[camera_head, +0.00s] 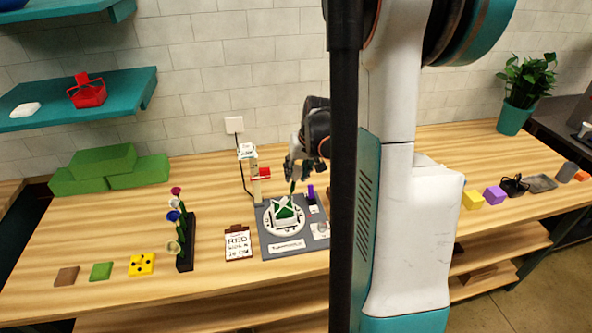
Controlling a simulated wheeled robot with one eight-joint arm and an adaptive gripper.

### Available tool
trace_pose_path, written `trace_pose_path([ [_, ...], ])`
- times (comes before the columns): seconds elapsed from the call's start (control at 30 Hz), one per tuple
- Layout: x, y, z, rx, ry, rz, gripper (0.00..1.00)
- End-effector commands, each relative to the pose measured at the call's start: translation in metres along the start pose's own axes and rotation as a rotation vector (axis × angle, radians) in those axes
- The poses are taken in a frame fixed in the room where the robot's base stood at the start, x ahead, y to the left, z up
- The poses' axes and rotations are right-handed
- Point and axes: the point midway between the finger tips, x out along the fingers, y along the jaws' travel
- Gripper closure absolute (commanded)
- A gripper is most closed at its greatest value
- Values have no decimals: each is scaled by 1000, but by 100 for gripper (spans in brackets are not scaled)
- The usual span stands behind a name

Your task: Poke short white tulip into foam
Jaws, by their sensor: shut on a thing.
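My gripper (294,176) is over the grey station board, partly hidden behind my own column and arm. It is shut, with a thin green stem (292,187) showing below its fingers. The stem fits the short white tulip, but the flower head cannot be told apart from the fingers. The green foam (285,212) sits in a round white dish (268,226) just below the gripper. Whether the stem tip touches the foam is too small to tell. A dark rack (186,246) to the left holds several flowers, with magenta, white, blue and pale yellow heads.
A post device with a red part (263,173) stands behind the dish. A purple upright piece (310,193) stands right of the dish. A clipboard (238,243) lies left of the board. Green blocks (105,165) lie at back left. The wooden table is clear between them.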

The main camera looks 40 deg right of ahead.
Motion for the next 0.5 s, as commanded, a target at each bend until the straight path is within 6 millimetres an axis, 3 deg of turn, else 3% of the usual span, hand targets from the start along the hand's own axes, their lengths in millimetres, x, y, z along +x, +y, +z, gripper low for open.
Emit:
trace_pose_path([
  [0.23,14,0,4,-1,0,0,81],
  [0.5,12,0,4,-1,0,0,81],
])
